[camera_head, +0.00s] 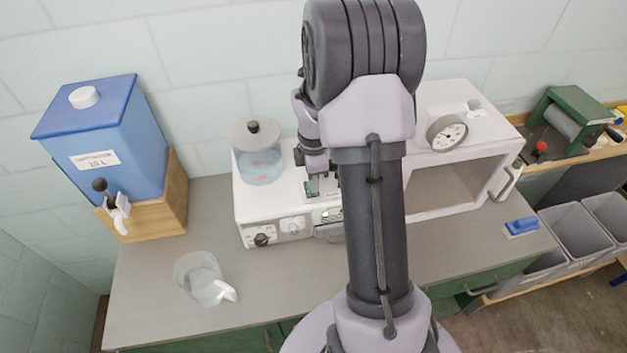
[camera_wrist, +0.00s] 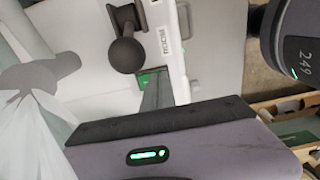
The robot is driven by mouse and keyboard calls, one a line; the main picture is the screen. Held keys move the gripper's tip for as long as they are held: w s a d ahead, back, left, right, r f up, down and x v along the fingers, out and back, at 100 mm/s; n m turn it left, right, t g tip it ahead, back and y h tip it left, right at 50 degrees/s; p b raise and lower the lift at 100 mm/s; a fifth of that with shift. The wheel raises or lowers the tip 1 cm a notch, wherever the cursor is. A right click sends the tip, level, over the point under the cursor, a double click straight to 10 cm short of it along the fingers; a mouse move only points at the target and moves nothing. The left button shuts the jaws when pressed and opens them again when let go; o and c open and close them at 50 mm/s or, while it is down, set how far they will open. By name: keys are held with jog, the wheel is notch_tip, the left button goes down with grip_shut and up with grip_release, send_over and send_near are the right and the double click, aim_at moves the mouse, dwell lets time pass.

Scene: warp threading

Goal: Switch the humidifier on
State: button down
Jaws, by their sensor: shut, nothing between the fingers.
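The white machine (camera_head: 275,218), which looks like the humidifier, stands at the back of the counter. A lidded clear tank (camera_head: 258,158) holding liquid sits on its left side, and knobs (camera_head: 262,239) are on its front. A small green patch (camera_head: 312,188) shows on its top. My gripper (camera_head: 320,192) is shut and empty, pointing down at that patch; I cannot tell whether it touches. The wrist view shows a dark ball-ended lever (camera_wrist: 126,52) on a white body, with a green part (camera_wrist: 152,82) beside it. My arm hides the machine's right side.
A blue tank with a tap (camera_head: 120,140) stands on a wooden block at left. A clear jug (camera_head: 203,278) is on the counter's front left. A white chamber with a dial (camera_head: 447,133) stands right of my arm. A blue block (camera_head: 522,227) lies near the right edge. The front middle counter is clear.

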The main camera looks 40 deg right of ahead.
jog(key=shift+s+f, duration=0.15)
jog(key=shift+f, duration=0.05)
jog(key=shift+w+d+r+p, duration=0.1)
jog(key=shift+w+r+p, duration=0.1)
jog(key=shift+w+p, duration=0.15)
jog(key=shift+w+d, duration=0.25)
jog(key=shift+w, duration=0.25)
jog(key=shift+s, duration=0.1)
